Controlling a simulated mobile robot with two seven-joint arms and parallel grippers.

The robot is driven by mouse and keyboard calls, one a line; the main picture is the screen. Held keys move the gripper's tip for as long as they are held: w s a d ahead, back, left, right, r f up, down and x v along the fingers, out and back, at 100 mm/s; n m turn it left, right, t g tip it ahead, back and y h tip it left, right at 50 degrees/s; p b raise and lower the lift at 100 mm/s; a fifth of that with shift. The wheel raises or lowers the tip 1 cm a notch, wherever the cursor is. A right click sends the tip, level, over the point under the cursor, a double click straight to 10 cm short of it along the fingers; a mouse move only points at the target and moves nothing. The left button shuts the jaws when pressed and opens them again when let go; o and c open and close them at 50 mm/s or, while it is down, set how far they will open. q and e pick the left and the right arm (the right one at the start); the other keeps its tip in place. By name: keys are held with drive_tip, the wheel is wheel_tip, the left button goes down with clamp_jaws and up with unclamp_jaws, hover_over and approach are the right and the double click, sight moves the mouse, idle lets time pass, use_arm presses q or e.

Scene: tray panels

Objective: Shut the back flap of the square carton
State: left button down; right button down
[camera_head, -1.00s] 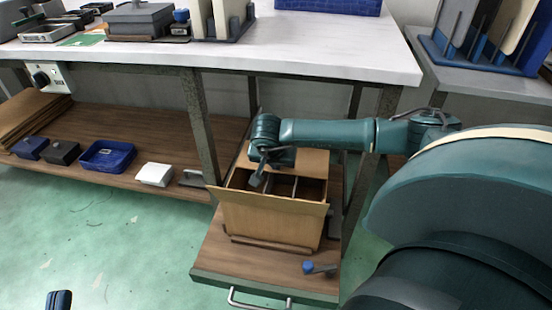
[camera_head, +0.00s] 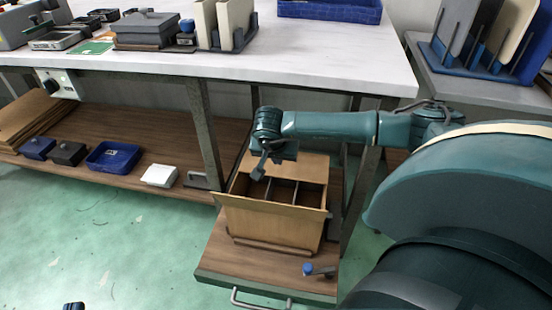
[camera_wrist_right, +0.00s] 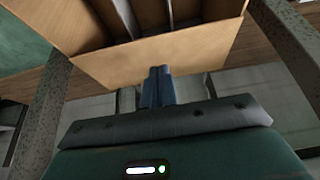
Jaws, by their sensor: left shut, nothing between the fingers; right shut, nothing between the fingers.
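The square carton (camera_head: 272,228) stands open on the low wooden shelf, with dividers visible inside. Its back flap (camera_head: 305,165) is open at the far side, and its front flap (camera_head: 272,205) sticks out toward me. My right gripper (camera_head: 258,174) is shut and empty at the back left of the carton's opening. In the right wrist view, its closed fingertips (camera_wrist_right: 160,72) overlap the outer part of the back flap (camera_wrist_right: 205,48); I cannot tell if they touch. My left gripper (camera_head: 73,306) barely shows at the bottom left edge, and its fingers are hardly visible.
The white worktop (camera_head: 330,65) spans above the carton, with a table leg (camera_head: 204,130) close on its left. A blue-knobbed part (camera_head: 318,270) lies on the shelf in front. Blue, black and white boxes stand on the lower left shelf.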

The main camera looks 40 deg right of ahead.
use_arm(q)
drive_tip(key=shift+a+r+n+g+y+p, duration=0.1)
drive_tip(key=shift+a+n+g+y+p, duration=0.2)
drive_tip(key=shift+a+g+y+p, duration=0.55)
use_arm(e)
drive_tip(key=s+a+r, duration=0.4)
drive_tip(key=a+r, duration=0.1)
drive_tip(key=r, duration=0.3)
drive_tip(key=shift+s+a, duration=0.2)
drive_tip(key=shift+a, duration=0.1)
use_arm(q)
drive_tip(key=shift+d+t, duration=0.15)
drive_tip(key=shift+t, duration=0.2)
use_arm(e)
drive_tip(key=shift+f, duration=0.1)
